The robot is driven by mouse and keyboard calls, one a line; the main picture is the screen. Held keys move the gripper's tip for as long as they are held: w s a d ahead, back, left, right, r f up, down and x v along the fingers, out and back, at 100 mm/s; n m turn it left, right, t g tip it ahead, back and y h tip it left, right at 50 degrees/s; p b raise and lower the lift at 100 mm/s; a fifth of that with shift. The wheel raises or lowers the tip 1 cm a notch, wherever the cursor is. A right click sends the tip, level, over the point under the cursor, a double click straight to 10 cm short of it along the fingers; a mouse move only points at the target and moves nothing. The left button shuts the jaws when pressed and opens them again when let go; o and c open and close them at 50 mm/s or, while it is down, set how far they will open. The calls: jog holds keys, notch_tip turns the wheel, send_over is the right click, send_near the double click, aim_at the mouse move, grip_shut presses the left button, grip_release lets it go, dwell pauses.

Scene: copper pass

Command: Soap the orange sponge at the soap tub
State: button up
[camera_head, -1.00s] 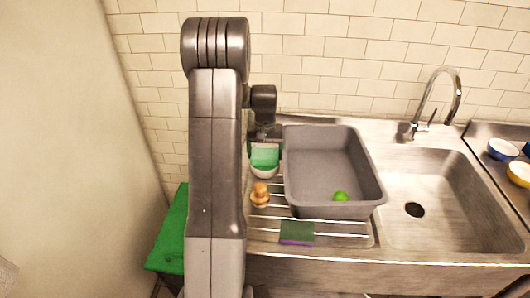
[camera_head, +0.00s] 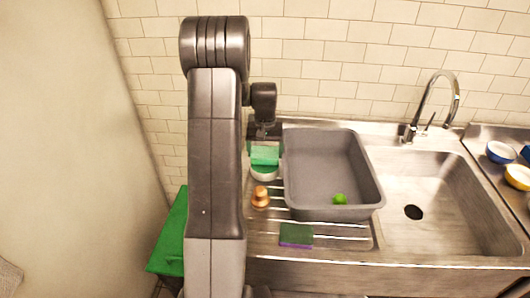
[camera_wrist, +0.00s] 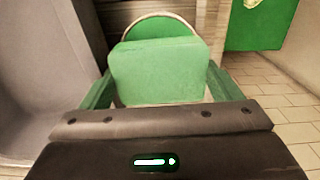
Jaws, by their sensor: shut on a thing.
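My gripper (camera_wrist: 158,90) is shut on a block-shaped sponge (camera_wrist: 160,70), with a finger on each side. Only green faces of the sponge show; no orange is visible. The soap tub (camera_wrist: 160,22), round with a pale rim and green inside, lies just beyond the sponge and is partly hidden by it. In the head view the sponge (camera_head: 265,153) sits over the back of the white tub (camera_head: 264,174), at the left of the drainer. I cannot tell whether sponge and soap touch.
A grey basin (camera_head: 320,165) holding a small green ball (camera_head: 340,199) stands close right of the tub. A wooden knobbed item (camera_head: 260,197) and a green-and-purple sponge (camera_head: 296,236) lie in front. The sink (camera_head: 440,190) is at right. A green surface (camera_head: 172,235) is lower left.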

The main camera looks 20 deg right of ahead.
aim_at(265, 152)
jog(key=shift+r+p, duration=1.25)
jog(key=shift+r, duration=1.1)
jog(key=shift+f, duration=0.1)
